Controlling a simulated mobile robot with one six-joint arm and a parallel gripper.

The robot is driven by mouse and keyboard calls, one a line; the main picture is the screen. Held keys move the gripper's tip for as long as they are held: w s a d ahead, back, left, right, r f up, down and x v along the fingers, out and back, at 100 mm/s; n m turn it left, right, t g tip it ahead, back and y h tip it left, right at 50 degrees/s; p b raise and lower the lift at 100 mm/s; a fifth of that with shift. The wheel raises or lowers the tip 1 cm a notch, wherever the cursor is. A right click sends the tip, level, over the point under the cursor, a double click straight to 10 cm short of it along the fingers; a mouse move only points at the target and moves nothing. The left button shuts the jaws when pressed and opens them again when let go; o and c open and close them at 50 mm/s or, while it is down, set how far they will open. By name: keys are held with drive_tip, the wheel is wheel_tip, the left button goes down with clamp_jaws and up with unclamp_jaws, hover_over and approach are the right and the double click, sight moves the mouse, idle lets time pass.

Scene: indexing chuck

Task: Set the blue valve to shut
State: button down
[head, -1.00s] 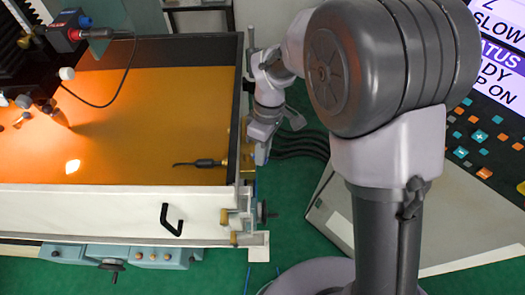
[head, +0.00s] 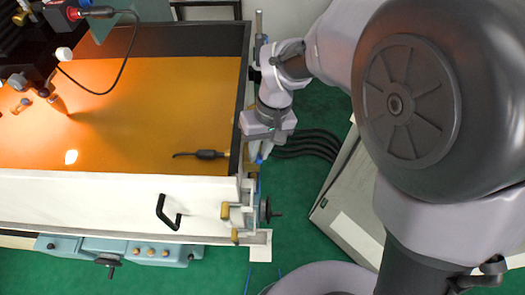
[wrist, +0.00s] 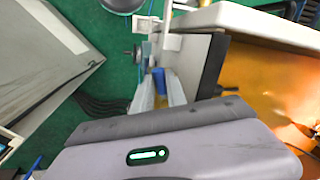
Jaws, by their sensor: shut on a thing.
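The blue valve handle (wrist: 159,82) shows in the wrist view between the two pale fingers of my gripper (wrist: 158,88). It is beside the outer wall of the tank. The fingers are shut on it, one on each side, and hide part of it. In the head view my gripper (head: 260,152) reaches down at the right end of the tank, and my wrist hides most of the valve. The handle's exact angle cannot be told.
The tank (head: 100,190) with its amber floor fills the left. A black hand knob (head: 267,210) juts from its near right corner. Dark hoses (head: 308,143) run right from beside my gripper. A grey cabinet (head: 350,215) stands at right. Green floor lies between.

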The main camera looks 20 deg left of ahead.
drive_tip(key=shift+s+a+m+b, duration=0.15)
drive_tip(key=shift+a+m+b, duration=0.15)
drive_tip(key=shift+m, duration=0.35)
drive_tip(key=shift+s+a+m+b, duration=0.15)
drive_tip(key=shift+m+b, duration=0.15)
drive_tip(key=shift+m, duration=0.35)
drive_tip(key=c, duration=1.3)
unclamp_jaws()
drive_tip(key=shift+c, duration=0.2)
drive_tip(key=shift+d, duration=0.1)
